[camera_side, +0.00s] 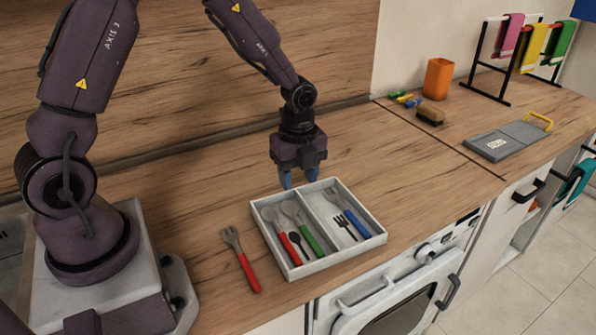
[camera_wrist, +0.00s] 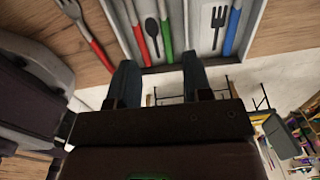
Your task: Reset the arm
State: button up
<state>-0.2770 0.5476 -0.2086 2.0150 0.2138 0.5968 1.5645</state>
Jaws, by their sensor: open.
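My gripper (camera_side: 299,178) hangs above the back edge of the white cutlery tray (camera_side: 344,257), pointing down. Its two blue fingers are apart, with nothing between them. In the wrist view my gripper (camera_wrist: 158,75) also shows open and empty, with the tray (camera_wrist: 170,68) beyond the fingertips.
The tray holds red-, green- and blue-handled cutlery in two compartments. A red-handled fork (camera_side: 242,260) lies on the counter left of the tray. An orange cup (camera_side: 438,79), a brush (camera_side: 430,115), a grey board (camera_side: 508,140) and a towel rack (camera_side: 507,60) stand at the right.

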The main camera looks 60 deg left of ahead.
jog(key=shift+r, duration=0.45)
jog(key=s+d+r+n+t, duration=0.2)
jog(key=s+r+n, duration=0.6)
jog(key=r+n, duration=0.1)
jog(key=s+d+r+n+t, duration=0.2)
jog(key=s+r+n+t, duration=0.1)
jog(key=s+r+n, duration=0.6)
notch_tip(320, 180, up, 3)
jog(key=shift+r+n+t, duration=0.2)
jog(key=shift+n+t, duration=0.1)
jog(key=shift+n, duration=0.1)
